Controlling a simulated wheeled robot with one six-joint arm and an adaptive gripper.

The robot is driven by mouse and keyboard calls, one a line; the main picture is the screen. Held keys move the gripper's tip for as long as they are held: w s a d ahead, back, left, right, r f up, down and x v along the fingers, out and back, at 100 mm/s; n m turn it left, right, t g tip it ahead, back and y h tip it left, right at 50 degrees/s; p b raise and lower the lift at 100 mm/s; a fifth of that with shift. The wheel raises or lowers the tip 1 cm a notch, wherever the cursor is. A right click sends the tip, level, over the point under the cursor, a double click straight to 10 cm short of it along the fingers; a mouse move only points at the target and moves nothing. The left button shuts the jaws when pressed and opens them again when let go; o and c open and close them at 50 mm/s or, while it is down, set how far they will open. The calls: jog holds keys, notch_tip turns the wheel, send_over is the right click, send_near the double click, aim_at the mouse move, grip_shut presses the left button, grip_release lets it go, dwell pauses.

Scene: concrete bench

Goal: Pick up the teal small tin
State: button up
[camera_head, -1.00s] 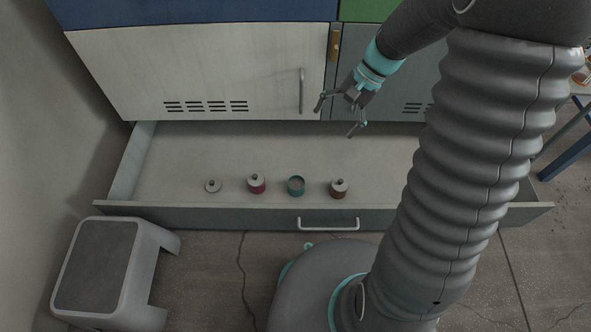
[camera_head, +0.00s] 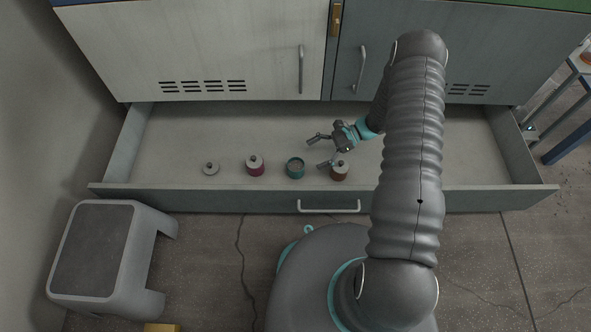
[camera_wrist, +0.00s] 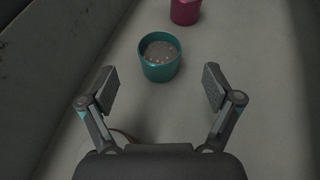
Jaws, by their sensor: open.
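The teal small tin (camera_head: 295,169) stands upright and lidless in the open drawer, near its front panel. Pale contents with small light specks show inside it. In the wrist view the teal tin (camera_wrist: 160,58) is ahead of my gripper (camera_wrist: 159,88), roughly centred and beyond the fingertips. My gripper is open and empty.
The crimson tin also shows in the wrist view (camera_wrist: 185,12). A grey step stool (camera_head: 95,250) stands front left. The drawer's back is clear.

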aim_at(290, 169)
jog(key=shift+s+a+f, duration=0.1)
jog(key=shift+a+f, duration=0.05)
jog(key=shift+f, duration=0.6)
jog(key=shift+s+a+f+y, duration=0.1)
jog(key=shift+a+f+y, duration=0.1)
jog(key=shift+a+y, duration=0.1)
jog(key=shift+x, duration=3.35)
jog(key=c, duration=1.3)
jog(key=shift+c, duration=0.5)
jog(key=shift+r, duration=0.1)
